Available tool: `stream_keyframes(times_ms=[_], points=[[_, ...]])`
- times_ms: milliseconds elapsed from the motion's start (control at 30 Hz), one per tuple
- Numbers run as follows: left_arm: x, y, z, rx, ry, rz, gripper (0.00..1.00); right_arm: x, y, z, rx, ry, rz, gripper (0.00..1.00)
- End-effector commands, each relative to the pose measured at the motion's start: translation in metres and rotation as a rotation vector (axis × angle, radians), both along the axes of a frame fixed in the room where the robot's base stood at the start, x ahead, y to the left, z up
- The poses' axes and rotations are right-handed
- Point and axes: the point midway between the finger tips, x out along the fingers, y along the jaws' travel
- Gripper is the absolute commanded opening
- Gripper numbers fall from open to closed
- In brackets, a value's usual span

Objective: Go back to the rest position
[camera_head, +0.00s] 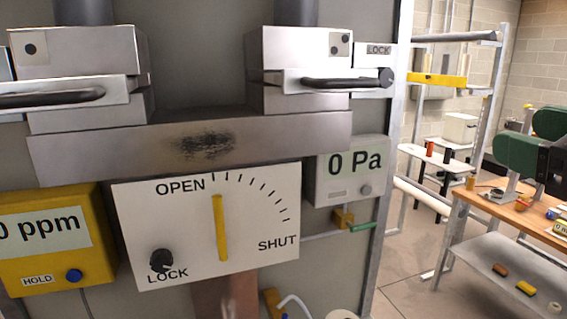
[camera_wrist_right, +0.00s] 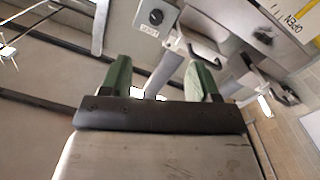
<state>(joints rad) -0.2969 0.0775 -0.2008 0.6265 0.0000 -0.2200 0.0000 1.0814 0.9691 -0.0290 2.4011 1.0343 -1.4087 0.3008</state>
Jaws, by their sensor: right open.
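My left gripper is out of view. The panel ahead has a white OPEN/SHUT plate (camera_head: 150,215) with a yellow pointer (camera_head: 221,228) standing nearly upright and a black LOCK knob (camera_head: 161,260). Above it are two metal blocks with dark handles (camera_head: 340,83).
A yellow ppm meter (camera_head: 47,240) is at lower left, and a 0 Pa gauge (camera_head: 353,165) at right of the plate. A wooden workbench (camera_head: 465,200) with a lower shelf and metal racks (camera_head: 470,95) stand at right. Some floor (camera_head: 405,285) shows between panel and bench.

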Motion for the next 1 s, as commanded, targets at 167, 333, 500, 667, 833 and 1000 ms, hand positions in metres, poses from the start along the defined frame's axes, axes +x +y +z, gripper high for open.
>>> stream_keyframes(times_ms=[167, 333, 500, 667, 833, 1000], points=[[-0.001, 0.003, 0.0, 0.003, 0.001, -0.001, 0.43, 0.022, 0.005, -0.034, 0.003, 0.072, -0.003, 0.61], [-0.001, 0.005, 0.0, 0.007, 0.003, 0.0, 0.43, 0.043, 0.011, -0.08, 0.008, 0.16, -0.013, 0.61], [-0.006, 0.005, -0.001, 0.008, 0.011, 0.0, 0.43, 0.064, 0.02, -0.156, 0.016, 0.304, -0.036, 0.61], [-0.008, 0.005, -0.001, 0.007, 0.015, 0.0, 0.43, 0.066, 0.031, -0.255, 0.027, 0.488, -0.077, 0.61], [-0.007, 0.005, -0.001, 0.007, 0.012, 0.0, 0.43, 0.038, 0.042, -0.357, 0.035, 0.698, -0.137, 0.61], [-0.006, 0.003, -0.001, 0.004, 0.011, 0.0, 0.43, -0.015, 0.051, -0.443, 0.029, 0.91, -0.211, 0.61]])
